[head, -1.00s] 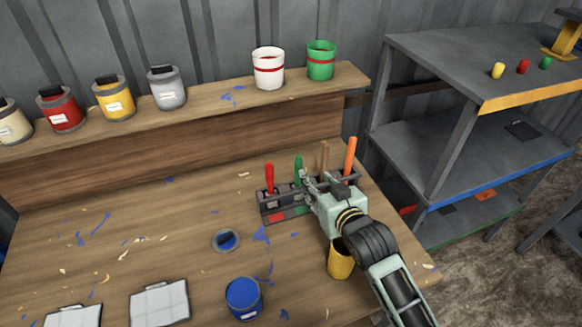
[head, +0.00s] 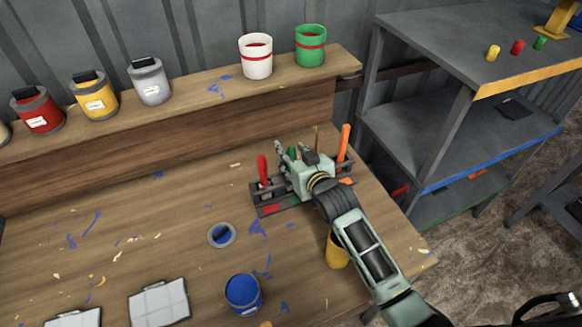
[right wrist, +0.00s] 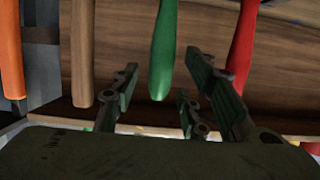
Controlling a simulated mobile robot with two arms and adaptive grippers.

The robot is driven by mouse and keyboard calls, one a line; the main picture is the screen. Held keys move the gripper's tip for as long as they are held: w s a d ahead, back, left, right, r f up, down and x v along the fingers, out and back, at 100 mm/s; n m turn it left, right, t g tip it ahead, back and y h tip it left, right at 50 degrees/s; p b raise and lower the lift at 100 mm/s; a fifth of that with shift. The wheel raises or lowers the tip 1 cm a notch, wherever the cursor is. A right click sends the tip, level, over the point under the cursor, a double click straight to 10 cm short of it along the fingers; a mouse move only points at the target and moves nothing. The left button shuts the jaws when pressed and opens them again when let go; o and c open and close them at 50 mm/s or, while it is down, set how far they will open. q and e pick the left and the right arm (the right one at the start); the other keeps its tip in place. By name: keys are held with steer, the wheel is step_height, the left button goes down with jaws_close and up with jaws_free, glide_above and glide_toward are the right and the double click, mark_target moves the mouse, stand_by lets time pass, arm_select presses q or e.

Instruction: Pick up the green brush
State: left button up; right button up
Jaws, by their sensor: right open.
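The green brush (head: 292,153) stands in a dark brush rack (head: 266,207) on the workbench, mostly hidden behind my right gripper in the head view. In the right wrist view its green handle (right wrist: 164,50) hangs down the picture between the two sides of my open right gripper (right wrist: 163,72), with visible gaps on both sides. The head view shows this gripper (head: 290,150) at the rack, right of the red handle; whether it touches the brush cannot be told. My left gripper is not in view.
A red-handled brush (head: 262,168) and an orange-handled one (head: 344,142) stand close by in the rack, with a brown handle (right wrist: 82,55) between green and orange. A yellow cup (head: 336,252) is under my right arm. A blue paint can (head: 243,293) stands in front.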

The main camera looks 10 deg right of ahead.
steer(key=shift+w+a+f, duration=0.1)
steer(key=shift+w+f, duration=0.05)
steer(key=shift+w, duration=0.3)
steer(key=shift+c, duration=0.2)
steer(key=c, duration=0.4)
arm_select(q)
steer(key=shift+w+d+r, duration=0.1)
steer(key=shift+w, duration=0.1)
arm_select(e)
jaws_close()
